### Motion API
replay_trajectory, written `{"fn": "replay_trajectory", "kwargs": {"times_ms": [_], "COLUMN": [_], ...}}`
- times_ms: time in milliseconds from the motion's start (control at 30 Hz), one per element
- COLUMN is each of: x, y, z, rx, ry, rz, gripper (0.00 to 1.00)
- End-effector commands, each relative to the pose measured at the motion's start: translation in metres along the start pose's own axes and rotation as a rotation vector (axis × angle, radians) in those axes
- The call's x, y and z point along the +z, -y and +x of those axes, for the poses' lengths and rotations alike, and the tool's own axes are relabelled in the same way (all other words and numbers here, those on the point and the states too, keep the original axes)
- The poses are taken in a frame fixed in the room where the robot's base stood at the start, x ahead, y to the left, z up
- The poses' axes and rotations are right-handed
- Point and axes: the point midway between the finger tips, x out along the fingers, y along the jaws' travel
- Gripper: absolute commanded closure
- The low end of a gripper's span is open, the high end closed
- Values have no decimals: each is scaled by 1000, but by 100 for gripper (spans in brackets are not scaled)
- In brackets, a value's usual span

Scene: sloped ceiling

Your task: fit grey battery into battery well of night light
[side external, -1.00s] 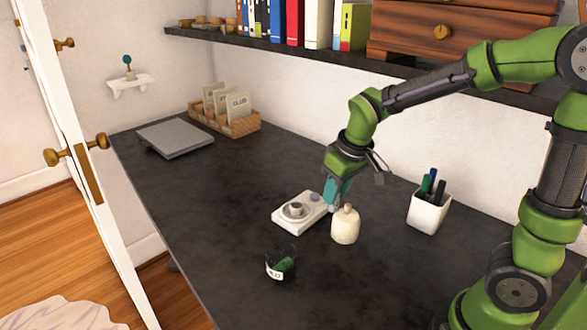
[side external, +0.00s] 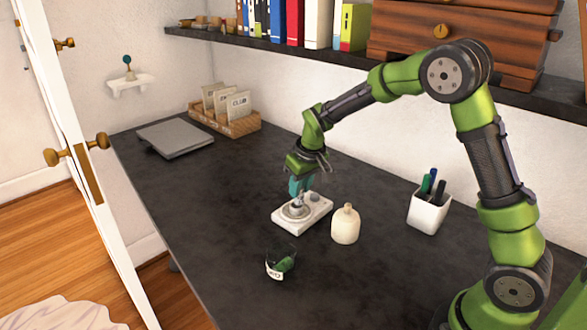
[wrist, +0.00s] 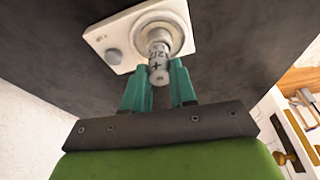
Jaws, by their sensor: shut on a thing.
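The night light (side external: 318,212) is a white rectangular base on the dark desk, with a raised round well (side external: 286,214) and a small grey knob; it also shows in the wrist view (wrist: 122,25). The grey battery (wrist: 158,62) stands roughly upright over the round well, its plus-marked end towards the wrist camera. My gripper (side external: 298,192) is over the well with its teal fingers shut on the battery, one either side in the wrist view (wrist: 160,78). The fingers and battery hide part of the well, and I cannot tell how deep the battery's far end sits.
A cream bottle (side external: 345,226) stands close right of the night light. A glass (side external: 271,271) holding a green item is in front. A white pen cup (side external: 428,212) is farther right. A grey flat box (side external: 175,139) and a wooden card holder (side external: 225,120) stand at the back left.

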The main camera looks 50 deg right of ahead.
Motion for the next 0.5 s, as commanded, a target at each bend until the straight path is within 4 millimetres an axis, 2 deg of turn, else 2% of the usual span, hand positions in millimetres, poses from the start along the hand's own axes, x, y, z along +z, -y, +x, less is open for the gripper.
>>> {"fn": "replay_trajectory", "kwargs": {"times_ms": [133, 333, 500], "x": [-10, 0, 0], "y": [0, 0, 1], "z": [4, 34, 37], "rx": [0, 0, 0], "ry": [0, 3, -1], "rz": [0, 0, 0], "gripper": [100, 100, 100]}}
